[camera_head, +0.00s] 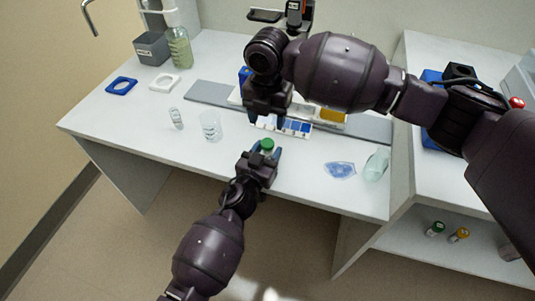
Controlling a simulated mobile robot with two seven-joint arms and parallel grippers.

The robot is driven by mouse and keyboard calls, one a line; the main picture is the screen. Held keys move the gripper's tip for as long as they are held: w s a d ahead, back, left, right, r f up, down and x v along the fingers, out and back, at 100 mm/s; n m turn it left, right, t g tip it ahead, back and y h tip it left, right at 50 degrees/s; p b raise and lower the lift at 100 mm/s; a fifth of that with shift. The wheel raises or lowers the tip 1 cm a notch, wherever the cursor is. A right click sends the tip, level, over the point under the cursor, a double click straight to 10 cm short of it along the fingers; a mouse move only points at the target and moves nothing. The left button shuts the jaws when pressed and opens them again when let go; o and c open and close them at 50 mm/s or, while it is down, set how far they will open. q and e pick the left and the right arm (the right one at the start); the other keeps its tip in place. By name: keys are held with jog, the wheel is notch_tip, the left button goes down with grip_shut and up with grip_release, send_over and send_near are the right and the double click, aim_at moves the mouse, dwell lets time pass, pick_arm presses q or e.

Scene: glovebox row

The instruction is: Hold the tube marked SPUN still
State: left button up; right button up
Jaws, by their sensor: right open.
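A tube with a green cap (267,144) stands at the front of the bench; its body is mostly hidden and no SPUN marking can be read.
A clear beaker (210,127) and a small clear vial (176,118) stand to the left. A blue crumpled piece (340,170) and a pale green cylinder (376,165) lie to the right. A rack with a blue-white strip (295,127) is behind. The front left bench is clear.

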pick_arm(q)
grip_shut()
pick_arm(e)
jog(key=shift+m, duration=0.3)
